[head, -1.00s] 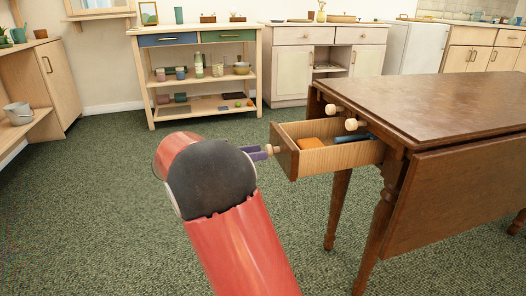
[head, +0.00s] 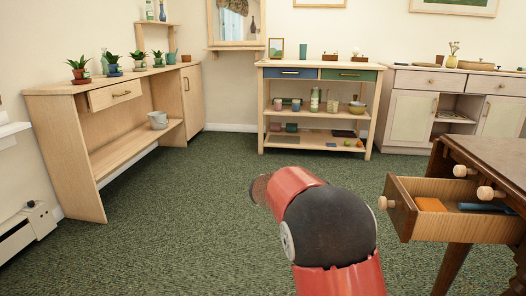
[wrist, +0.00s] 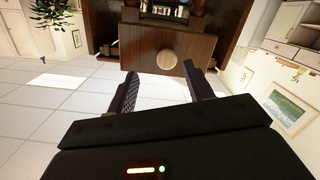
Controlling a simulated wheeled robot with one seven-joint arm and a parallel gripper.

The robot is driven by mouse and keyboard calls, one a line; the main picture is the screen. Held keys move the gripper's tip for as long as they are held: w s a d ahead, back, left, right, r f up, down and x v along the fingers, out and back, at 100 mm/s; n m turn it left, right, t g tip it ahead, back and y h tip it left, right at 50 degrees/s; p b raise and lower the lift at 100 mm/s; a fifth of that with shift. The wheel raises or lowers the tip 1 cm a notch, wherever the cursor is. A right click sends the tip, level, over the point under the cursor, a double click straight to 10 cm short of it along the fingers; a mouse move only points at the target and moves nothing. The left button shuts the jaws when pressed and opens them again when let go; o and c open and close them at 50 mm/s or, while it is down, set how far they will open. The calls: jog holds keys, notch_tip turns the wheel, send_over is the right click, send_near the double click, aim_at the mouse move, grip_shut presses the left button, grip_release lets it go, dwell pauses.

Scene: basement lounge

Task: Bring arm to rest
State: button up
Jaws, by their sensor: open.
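My red and black arm (head: 330,222) reaches forward in the head view, and its own links hide my gripper there. In the wrist view my gripper (wrist: 164,76) is open, with nothing between its two dark fingers. The round wooden knob of the drawer front (wrist: 145,62) shows beyond the fingertips, apart from them. In the head view the drawer (head: 455,227) of the dark wooden table hangs open, to the right of my arm. An orange block (head: 430,204) and a blue object (head: 483,207) lie in it.
The dark table (head: 495,155) stands at the right edge. A shelf unit (head: 316,137) with bottles and bowls stands behind, beside a pale cabinet (head: 411,118). A wooden desk (head: 78,150) with potted plants is at left. Green carpet (head: 190,225) between is clear.

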jog(key=s+r+n+t+y+p, duration=0.25)
jog(key=s+n+y+p, duration=0.4)
jog(key=s, duration=0.55)
jog(key=s+a+r+n+t+y+p, duration=0.1)
jog(key=s+a+n+t+y+p, duration=0.3)
jog(key=s+a+n+t+y, duration=0.3)
jog(key=s+a+n+y, duration=0.3)
jog(key=s, duration=0.2)
jog(key=shift+a+r, duration=0.3)
jog(key=shift+r, duration=0.1)
jog(key=shift+d, duration=0.1)
dwell(0.4)
